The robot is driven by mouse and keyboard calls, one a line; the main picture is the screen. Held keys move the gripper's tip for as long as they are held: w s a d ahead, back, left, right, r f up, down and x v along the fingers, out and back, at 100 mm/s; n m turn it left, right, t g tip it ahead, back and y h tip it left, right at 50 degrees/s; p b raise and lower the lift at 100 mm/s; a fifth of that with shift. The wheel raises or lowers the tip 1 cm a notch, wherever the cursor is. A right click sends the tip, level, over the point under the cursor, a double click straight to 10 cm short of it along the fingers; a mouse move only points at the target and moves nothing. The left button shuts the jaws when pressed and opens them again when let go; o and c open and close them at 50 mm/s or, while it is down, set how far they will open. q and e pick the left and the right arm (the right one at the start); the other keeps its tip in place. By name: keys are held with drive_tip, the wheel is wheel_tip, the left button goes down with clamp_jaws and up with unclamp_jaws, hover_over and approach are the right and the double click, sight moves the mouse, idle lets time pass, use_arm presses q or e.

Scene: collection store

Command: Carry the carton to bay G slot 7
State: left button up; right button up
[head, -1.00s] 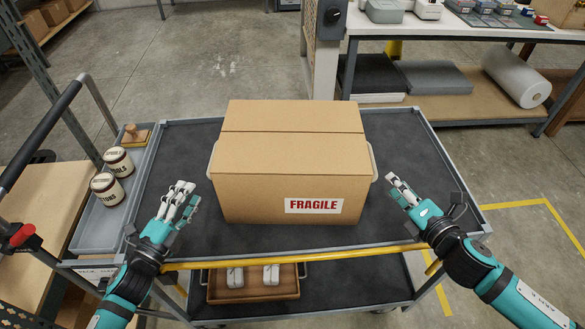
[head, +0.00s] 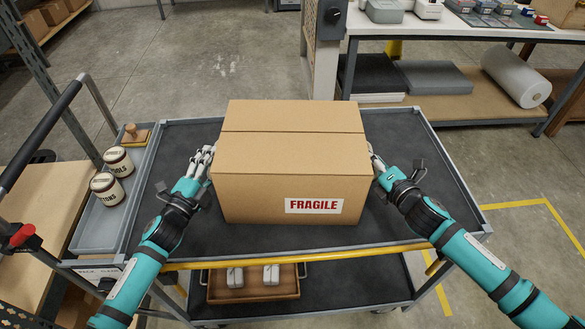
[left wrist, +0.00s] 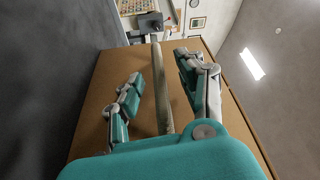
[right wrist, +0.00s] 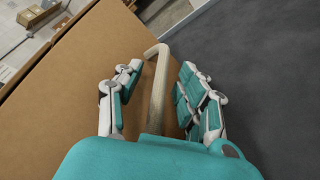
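The carton (head: 290,155), brown with a red FRAGILE label on its front, sits closed on the cart's dark top shelf (head: 300,237). My left gripper (head: 205,155) is at the carton's left side. In the left wrist view its fingers (left wrist: 160,90) stand apart on either side of a pale handle (left wrist: 160,88). My right gripper (head: 374,155) is at the carton's right side. In the right wrist view its fingers (right wrist: 155,90) are apart, with a pale handle (right wrist: 157,85) between them. Neither gripper is closed on its handle.
A grey side tray (head: 98,222) holds two labelled jars (head: 106,188) and a wooden stamp (head: 133,133). The cart has a yellow front bar (head: 300,255). A wooden tray (head: 253,288) lies on the lower shelf. A workbench (head: 460,30) stands behind, right.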

use_arm(q)
clamp_jaws()
use_arm(e)
clamp_jaws()
use_arm(q)
drive_tip(key=shift+r, duration=0.1)
use_arm(e)
drive_tip(key=shift+r, duration=0.15)
